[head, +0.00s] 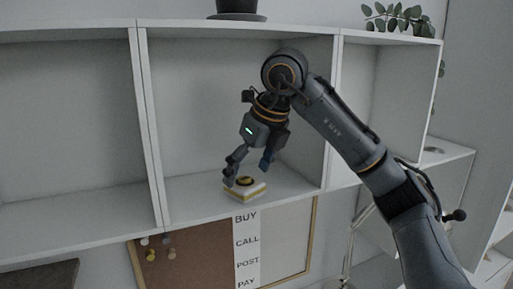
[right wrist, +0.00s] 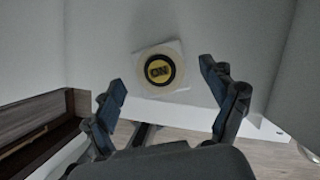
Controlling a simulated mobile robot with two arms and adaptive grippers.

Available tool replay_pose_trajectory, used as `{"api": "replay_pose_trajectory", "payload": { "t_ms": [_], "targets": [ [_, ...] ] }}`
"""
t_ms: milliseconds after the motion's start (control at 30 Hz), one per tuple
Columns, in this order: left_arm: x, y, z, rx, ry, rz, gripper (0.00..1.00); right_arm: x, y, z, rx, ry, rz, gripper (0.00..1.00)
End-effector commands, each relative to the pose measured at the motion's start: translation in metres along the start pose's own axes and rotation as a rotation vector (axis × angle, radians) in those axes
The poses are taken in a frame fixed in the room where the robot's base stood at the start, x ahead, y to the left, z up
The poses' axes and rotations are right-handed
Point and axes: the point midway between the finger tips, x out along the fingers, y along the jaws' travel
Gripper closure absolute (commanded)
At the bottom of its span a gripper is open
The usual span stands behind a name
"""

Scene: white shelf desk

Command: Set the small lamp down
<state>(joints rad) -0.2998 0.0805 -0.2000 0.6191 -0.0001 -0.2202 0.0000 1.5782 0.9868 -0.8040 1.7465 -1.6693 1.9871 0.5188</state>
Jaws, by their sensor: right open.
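The small lamp (head: 245,190) is a low, square, white and yellowish block with a round dark and yellow top. It rests on the bottom board of the middle shelf compartment, near the front edge. In the right wrist view the lamp (right wrist: 158,70) shows a yellow disc marked "ON" inside a black ring. My right gripper (head: 246,170) is open just above the lamp, its fingers pointing down. In the right wrist view the open fingers (right wrist: 162,90) are spread to either side, apart from the lamp. My left gripper is not in view.
The white shelf (head: 190,205) has upright dividers left and right of this compartment. A dark pot (head: 237,8) and a leafy plant (head: 395,18) stand on top. Below hangs a board (head: 190,258) with pins and a BUY, CALL, POST, PAY strip. The compartment is otherwise empty.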

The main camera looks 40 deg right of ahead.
Motion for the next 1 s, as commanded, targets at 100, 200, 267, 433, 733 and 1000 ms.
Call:
{"api": "replay_pose_trajectory", "payload": {
  "t_ms": [100,200,267,433,733,1000],
  "targets": [
    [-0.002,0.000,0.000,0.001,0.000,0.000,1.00,-0.028,-0.001,0.002,0.001,-0.007,-0.003,0.16],
    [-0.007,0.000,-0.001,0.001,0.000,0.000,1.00,-0.048,-0.001,0.001,0.002,-0.007,-0.003,0.16],
    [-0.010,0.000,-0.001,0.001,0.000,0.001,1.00,-0.059,-0.001,0.002,0.002,-0.006,-0.003,0.16],
    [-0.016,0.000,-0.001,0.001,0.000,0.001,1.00,-0.086,0.000,0.001,0.002,-0.004,-0.002,0.16],
    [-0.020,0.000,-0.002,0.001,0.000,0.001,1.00,-0.105,0.000,0.000,0.001,-0.001,0.000,0.16],
    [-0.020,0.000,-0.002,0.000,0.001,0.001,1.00,-0.105,0.000,0.000,0.001,0.000,0.000,0.16]
  ]
}}
